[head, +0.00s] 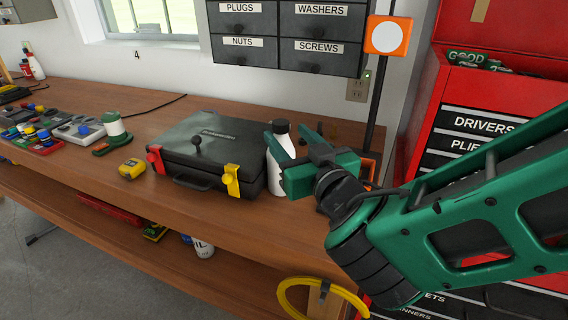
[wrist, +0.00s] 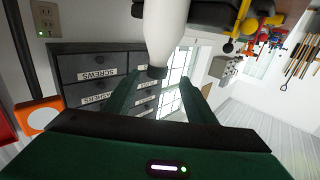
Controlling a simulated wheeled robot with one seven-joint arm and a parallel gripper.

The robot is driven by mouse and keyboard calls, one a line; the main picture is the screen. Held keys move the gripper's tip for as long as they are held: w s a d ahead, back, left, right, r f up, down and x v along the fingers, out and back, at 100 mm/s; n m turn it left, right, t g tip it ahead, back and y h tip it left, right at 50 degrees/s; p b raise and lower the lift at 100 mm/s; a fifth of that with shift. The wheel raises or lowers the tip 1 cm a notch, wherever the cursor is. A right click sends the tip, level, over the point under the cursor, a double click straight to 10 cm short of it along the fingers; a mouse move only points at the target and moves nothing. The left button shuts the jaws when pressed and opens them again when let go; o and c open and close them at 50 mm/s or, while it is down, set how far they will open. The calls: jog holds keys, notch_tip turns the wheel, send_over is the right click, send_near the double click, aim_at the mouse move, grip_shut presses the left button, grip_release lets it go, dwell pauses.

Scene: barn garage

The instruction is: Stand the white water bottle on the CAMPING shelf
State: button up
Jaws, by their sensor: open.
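The white water bottle (head: 282,152) with a dark cap stands upright on the wooden workbench, close to the right side of a black case. It also shows in the wrist view (wrist: 166,28), cap pointing down in that turned picture. My green gripper (head: 292,145) is open at the bottle, with a finger to either side of it in the head view. In the wrist view my gripper (wrist: 163,75) has the bottle's cap and neck in line with the gap between its fingers. I see no contact. No shelf marked CAMPING is in view.
The black case (head: 210,145) with yellow and red latches is left of the bottle. A yellow tape measure (head: 132,169) and a green-white item (head: 113,128) lie further left. Drawers (head: 285,35) hang behind; a red tool cabinet (head: 480,100) stands right. The bench's front strip is clear.

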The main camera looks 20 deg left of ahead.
aim_at(283, 129)
jog(key=x, duration=0.4)
jog(key=shift+w+a, duration=0.2)
jog(key=shift+w, duration=0.2)
jog(key=x, duration=0.4)
jog(key=shift+w+d+f, duration=0.2)
jog(key=shift+w+a, duration=0.4)
jog(key=shift+w, duration=0.05)
jog(key=shift+c, duration=0.6)
grip_shut()
